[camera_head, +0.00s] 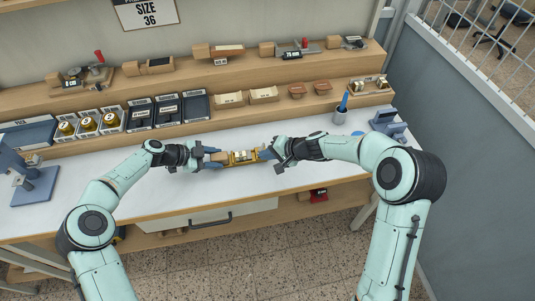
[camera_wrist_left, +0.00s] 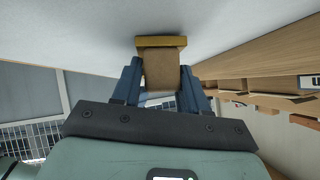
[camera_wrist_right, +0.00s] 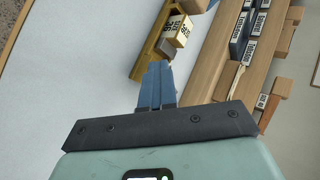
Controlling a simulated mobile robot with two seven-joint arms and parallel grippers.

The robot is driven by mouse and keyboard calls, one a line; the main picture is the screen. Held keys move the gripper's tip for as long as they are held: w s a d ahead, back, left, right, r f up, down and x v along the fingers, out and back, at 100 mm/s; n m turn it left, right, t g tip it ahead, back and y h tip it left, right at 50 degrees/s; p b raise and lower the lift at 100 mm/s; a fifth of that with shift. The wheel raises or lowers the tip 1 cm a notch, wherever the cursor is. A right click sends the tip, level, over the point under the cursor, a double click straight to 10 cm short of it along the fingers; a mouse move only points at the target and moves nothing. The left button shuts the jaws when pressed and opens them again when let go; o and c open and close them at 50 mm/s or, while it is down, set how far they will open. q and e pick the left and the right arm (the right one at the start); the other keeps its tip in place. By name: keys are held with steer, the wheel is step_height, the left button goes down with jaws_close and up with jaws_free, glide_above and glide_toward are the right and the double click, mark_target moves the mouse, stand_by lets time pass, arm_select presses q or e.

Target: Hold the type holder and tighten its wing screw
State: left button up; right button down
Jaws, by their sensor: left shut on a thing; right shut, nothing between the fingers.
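The brass type holder (camera_head: 241,160) is at the middle of the white table, with pale type blocks in it. My left gripper (camera_head: 213,158) is shut on its wooden handle, which shows between the fingers in the left wrist view (camera_wrist_left: 160,70) below the brass end. In the right wrist view the brass channel (camera_wrist_right: 146,60) holds type blocks (camera_wrist_right: 178,30) and a dark grey piece at its near end. My right gripper (camera_wrist_right: 155,70) is shut and empty, its tips at the holder's right end; I cannot tell whether they touch it. The wing screw cannot be made out.
Behind are wooden shelves (camera_head: 225,113) with trays, boxes and tools. The table around the holder is clear.

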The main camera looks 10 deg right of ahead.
steer(key=shift+s+a+m+t, duration=0.2)
steer(key=shift+a+m+t, duration=0.1)
steer(key=shift+a+m, duration=0.2)
stand_by(1.9)
steer(key=shift+w+a+f, duration=0.1)
steer(key=shift+a, duration=0.55)
stand_by(5.0)
